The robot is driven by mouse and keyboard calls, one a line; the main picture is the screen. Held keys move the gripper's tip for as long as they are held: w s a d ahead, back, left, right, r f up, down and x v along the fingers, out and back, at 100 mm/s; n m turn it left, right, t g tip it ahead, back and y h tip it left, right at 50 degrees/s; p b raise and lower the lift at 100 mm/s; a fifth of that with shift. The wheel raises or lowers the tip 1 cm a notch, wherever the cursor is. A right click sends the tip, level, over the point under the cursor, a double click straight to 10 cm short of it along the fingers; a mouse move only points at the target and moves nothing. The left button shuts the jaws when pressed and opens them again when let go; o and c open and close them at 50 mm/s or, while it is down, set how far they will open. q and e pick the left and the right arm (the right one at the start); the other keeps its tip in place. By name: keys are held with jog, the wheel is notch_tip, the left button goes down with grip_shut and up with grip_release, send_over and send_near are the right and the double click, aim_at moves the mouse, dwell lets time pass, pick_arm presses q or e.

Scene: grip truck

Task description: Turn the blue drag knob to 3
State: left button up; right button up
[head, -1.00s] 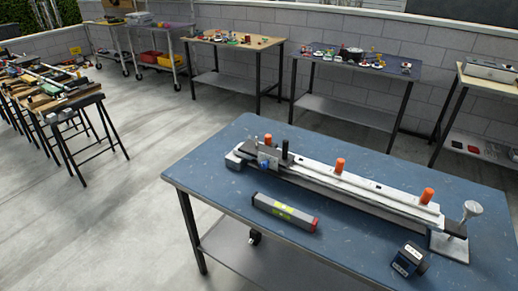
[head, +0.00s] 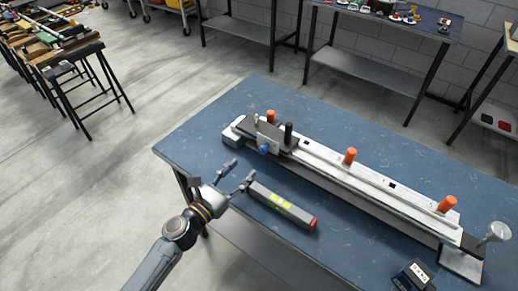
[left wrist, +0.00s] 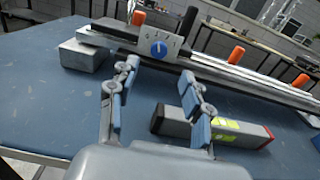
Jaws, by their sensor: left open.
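The blue drag knob (head: 263,149) sits on the front of the grip truck's carriage, near the left end of the long white rail. In the left wrist view the blue knob (left wrist: 159,49) is on a grey plate with a light pointer mark; the numbers around it are too small to read. My left gripper (head: 239,174) is open and empty over the table's front left edge, in front of the knob and apart from it. In the left wrist view its two fingers (left wrist: 158,80) stand apart below the knob. My right gripper is not in view.
A grey bar-shaped tool with a red end (head: 282,204) lies on the blue table (head: 205,140) just right of my left gripper. Orange knobs (head: 349,156) stand along the rail. A black upright handle (head: 288,132) rises beside the blue knob. A small dark box (head: 413,275) lies near the front right.

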aim_at(261, 151)
pick_arm(q)
jog(key=x, duration=0.9)
jog(key=shift+w+d+f, duration=0.1)
jog(key=shift+w, duration=0.1)
grip_shut()
